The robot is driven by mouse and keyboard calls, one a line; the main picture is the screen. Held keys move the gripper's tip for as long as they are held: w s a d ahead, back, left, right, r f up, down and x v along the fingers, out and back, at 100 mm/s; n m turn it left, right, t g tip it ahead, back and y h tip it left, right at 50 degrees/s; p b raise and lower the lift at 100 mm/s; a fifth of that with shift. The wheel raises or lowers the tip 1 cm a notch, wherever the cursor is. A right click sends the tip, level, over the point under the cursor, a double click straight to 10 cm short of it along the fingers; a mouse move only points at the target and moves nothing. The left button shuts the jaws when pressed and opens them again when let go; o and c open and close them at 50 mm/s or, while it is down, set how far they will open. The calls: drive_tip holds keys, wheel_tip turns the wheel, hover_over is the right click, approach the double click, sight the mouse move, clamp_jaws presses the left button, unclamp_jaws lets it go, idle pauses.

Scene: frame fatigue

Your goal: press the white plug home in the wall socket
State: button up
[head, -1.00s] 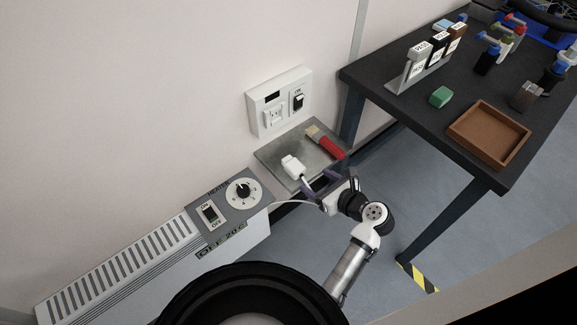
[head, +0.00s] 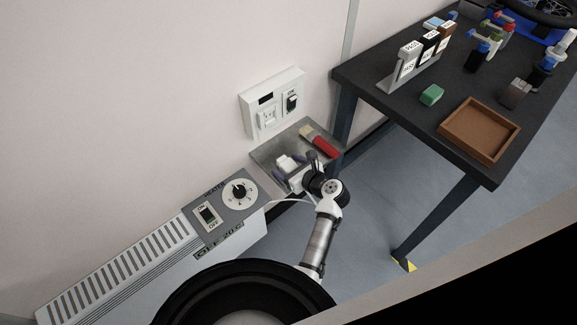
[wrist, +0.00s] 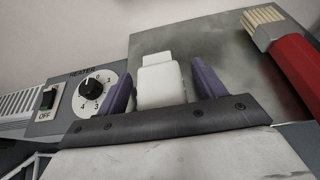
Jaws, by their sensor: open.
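The white plug (head: 287,162) lies on a grey metal shelf (head: 268,153) below the wall socket. In the wrist view the white plug (wrist: 160,82) sits between the two purple fingers of my gripper (wrist: 162,85), with a gap showing on the finger sides. My gripper (head: 291,172) is open around the plug in the head view, partly hidden by the wrist. The wall socket (head: 267,117) is in a white panel on the wall above the shelf, and its outlet looks empty.
A red-handled brush (head: 322,146) lies on the shelf right of the plug; it also shows in the wrist view (wrist: 296,66). A heater (head: 150,262) with a dial and switch stands left. A dark table (head: 400,108) with a brown tray (head: 480,152) stands right.

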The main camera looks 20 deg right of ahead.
drive_tip(key=c, duration=1.1)
wheel_tip(320, 180, up, 20)
drive_tip(key=shift+r, duration=0.1)
drive_tip(key=o, duration=0.5)
drive_tip(key=c, duration=0.3)
drive_tip(key=shift+s+d+f+p, duration=0.2)
drive_tip(key=shift+s+f+p, duration=0.4)
drive_tip(key=shift+p, duration=0.55)
drive_tip(key=shift+s+d+f+p, duration=0.2)
drive_tip(key=shift+s+f+p, duration=0.45)
drive_tip(key=shift+p, duration=0.55)
drive_tip(key=shift+s+d+f+p, duration=0.2)
drive_tip(key=shift+s+f+p, duration=0.2)
drive_tip(key=shift+f+p, duration=0.55)
